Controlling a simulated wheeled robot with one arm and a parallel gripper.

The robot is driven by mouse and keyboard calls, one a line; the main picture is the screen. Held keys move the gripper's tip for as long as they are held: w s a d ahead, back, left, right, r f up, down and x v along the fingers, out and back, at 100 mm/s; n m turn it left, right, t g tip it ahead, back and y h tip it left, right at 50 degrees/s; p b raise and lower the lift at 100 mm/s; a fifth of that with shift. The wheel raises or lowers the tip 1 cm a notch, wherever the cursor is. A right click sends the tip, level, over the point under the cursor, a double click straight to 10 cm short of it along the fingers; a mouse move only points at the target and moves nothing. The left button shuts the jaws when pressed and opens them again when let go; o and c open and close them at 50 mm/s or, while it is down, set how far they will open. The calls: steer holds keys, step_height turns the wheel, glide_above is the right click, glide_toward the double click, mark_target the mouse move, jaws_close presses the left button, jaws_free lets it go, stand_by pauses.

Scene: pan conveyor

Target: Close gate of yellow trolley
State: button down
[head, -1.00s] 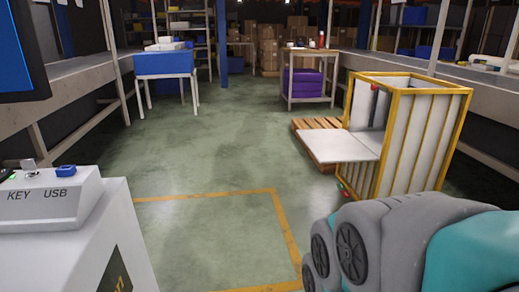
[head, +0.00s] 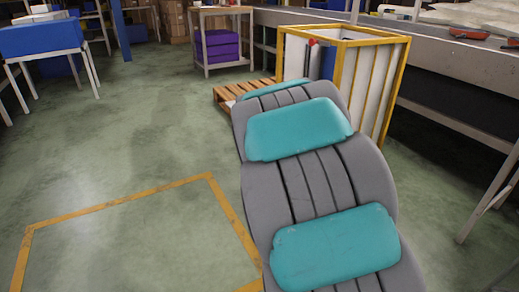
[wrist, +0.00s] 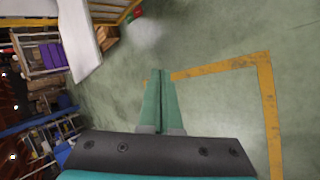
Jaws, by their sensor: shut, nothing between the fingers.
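The yellow trolley (head: 397,80), a yellow frame with white panels, stands upright right of centre at the back in the head view. It also shows at the top left of the wrist view, where its white gate (wrist: 80,40) sticks out from the frame, swung open. In the head view my arm hides the gate and the trolley's lower front. My gripper (wrist: 160,72) has green fingers closed together, with nothing between them. It is over bare floor, apart from the gate and trolley. It cannot be seen in the head view.
A wooden pallet (head: 226,98) lies left of the trolley. A conveyor (head: 450,45) runs along the right. A table with purple crates (head: 222,46) and one with a blue bin (head: 40,38) stand at the back. Floor at left, marked with yellow tape (head: 120,200), is clear.

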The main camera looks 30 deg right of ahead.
steer(key=w+d+f+n+t+b, duration=0.1)
steer(key=w+d+f+n+t, duration=0.25)
steer(key=w+n, duration=0.2)
steer(key=w+d+f+n+t+b, duration=0.2)
steer(key=w+d+n, duration=0.2)
steer(key=w, duration=0.3)
steer(key=w+f+n+t+y+b, duration=0.4)
steer(key=f+n+t, duration=0.4)
steer(key=n, duration=0.6)
steer(key=w+r+y+p, duration=0.1)
steer(key=w+r, duration=0.5)
steer(key=w, duration=0.3)
steer(key=shift+w+a, duration=0.15)
steer(key=shift+w, duration=0.1)
steer(key=shift+r, duration=0.1)
